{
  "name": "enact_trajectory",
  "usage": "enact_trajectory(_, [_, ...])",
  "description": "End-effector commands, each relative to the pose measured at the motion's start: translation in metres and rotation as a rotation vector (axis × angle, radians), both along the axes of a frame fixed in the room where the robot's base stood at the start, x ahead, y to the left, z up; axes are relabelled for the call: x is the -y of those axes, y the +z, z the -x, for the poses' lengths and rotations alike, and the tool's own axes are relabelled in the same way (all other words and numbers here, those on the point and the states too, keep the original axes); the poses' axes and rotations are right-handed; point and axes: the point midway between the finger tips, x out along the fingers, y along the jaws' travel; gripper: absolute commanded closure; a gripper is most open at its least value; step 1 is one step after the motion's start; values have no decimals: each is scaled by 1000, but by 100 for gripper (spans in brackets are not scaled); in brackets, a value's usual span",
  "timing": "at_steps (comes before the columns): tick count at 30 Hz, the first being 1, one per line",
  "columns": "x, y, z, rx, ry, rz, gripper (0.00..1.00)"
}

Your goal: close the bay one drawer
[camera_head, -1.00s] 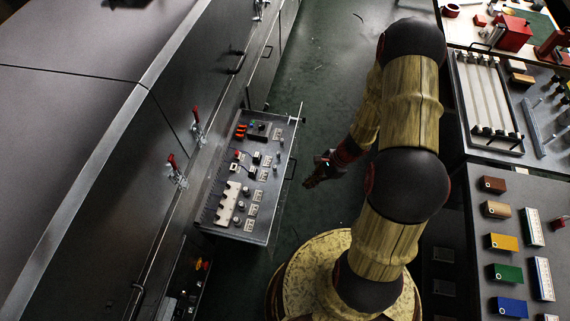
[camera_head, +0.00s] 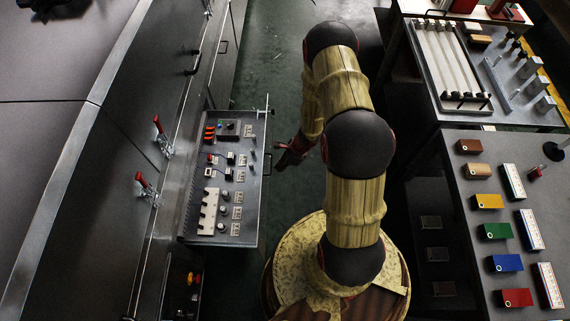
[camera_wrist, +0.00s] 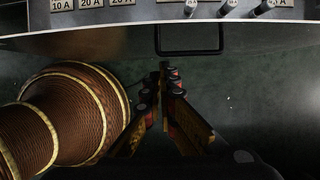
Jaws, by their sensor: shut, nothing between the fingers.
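The drawer (camera_head: 248,220) stands pulled out from the long grey cabinet on the left, its tray full of small switches, fuses and labels. Its dark loop handle (camera_head: 268,164) is on the right-hand front face. In the wrist view the drawer front (camera_wrist: 105,42) spans the top, with the handle (camera_wrist: 189,53) hanging just beyond the fingertips. My gripper (camera_head: 278,167) is shut and empty, just right of the handle in the head view. In the wrist view its fingertips (camera_wrist: 165,66) point at the front, below and left of the handle's middle; contact cannot be told.
Red-handled clamps (camera_head: 161,135) line the cabinet face. A lower open compartment (camera_head: 184,284) shows below the drawer. A grey bench (camera_head: 462,225) with coloured blocks stands right of my base, with a rack of pale bars (camera_head: 450,60) behind it. Green floor (camera_head: 275,75) beyond the drawer is clear.

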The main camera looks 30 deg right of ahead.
Motion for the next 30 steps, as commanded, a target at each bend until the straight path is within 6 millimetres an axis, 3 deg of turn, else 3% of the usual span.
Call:
enact_trajectory(2, [-6,-18,-2,-1,3,-1,100])
enact_trajectory(12, [-36,-14,-24,0,3,0,100])
enact_trajectory(30, [-45,-14,-30,1,2,0,100])
